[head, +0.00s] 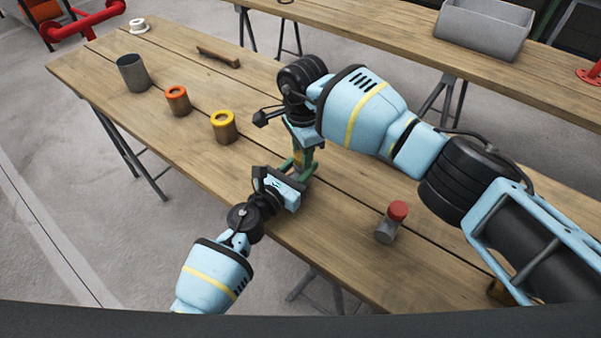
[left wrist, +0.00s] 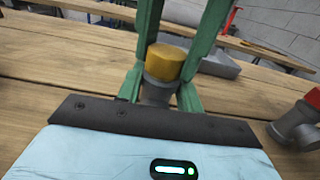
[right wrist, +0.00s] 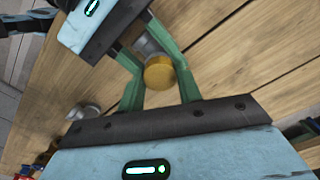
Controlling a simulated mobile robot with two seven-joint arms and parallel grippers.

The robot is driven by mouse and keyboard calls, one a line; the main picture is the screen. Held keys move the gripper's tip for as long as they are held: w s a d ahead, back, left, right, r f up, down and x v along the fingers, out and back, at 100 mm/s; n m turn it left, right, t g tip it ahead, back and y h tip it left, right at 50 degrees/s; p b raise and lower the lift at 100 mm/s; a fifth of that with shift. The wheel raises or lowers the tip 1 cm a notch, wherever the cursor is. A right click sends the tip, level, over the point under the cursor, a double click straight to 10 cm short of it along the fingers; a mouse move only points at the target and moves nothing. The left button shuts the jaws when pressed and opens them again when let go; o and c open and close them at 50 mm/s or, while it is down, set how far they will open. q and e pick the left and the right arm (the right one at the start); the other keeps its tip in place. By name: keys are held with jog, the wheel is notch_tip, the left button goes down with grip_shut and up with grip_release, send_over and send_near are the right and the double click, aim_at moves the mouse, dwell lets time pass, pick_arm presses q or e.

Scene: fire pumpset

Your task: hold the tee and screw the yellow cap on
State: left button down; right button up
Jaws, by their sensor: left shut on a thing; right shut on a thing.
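The grey tee (left wrist: 156,92) stands upright between the green fingers of my left gripper (left wrist: 160,92), which is shut on it just above the table. The yellow cap (left wrist: 165,62) is on top of the tee's upper end and looks in contact with it; how far it is threaded I cannot tell. My right gripper (right wrist: 159,85) comes from above and is shut on the yellow cap (right wrist: 158,75). In the head view the left gripper (head: 300,171) and right gripper (head: 301,153) meet near the middle of the table, and their fingers mostly hide tee and cap.
Yellow-topped (head: 223,126) and orange-topped (head: 177,98) cylinders, a grey cup (head: 133,73), a wooden bar (head: 218,57) and a white ring (head: 139,25) stand left and behind. A second table holds a grey bin (head: 485,30).

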jog(key=m, duration=1.2)
jog(key=shift+m, duration=0.3)
jog(key=m, duration=1.3)
jog(key=shift+m, duration=0.3)
jog(key=o, duration=1.2)
jog(key=shift+c, duration=0.2)
jog(key=shift+r, duration=0.1)
notch_tip(320, 180, up, 12)
